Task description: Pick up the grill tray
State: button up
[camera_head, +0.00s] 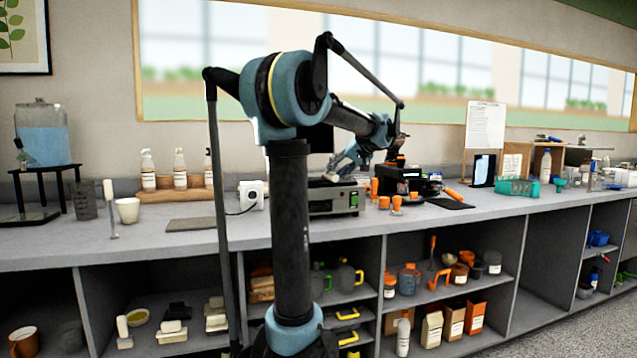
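My arm reaches over the counter. My gripper (340,172) is small in view and points down and left, just above a silver appliance with a green spot on its front (334,203), likely the panini toaster. The fingertips are near the appliance's top. Whether they touch it or hold anything is too small to tell. I cannot make out the grill tray for certain; my arm's dark upright link covers the appliance's left part.
A black machine (403,175) with orange-handled parts (396,203) stands right of the appliance. A white box (251,194) with a cord is to its left. A flat grey board (197,224) lies farther left. Open shelves (480,276) are below the counter.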

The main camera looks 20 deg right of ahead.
aim_at(329, 176)
jog(key=x, duration=0.5)
jog(key=shift+d+f, duration=0.1)
jog(key=shift+d, duration=0.05)
grip_shut()
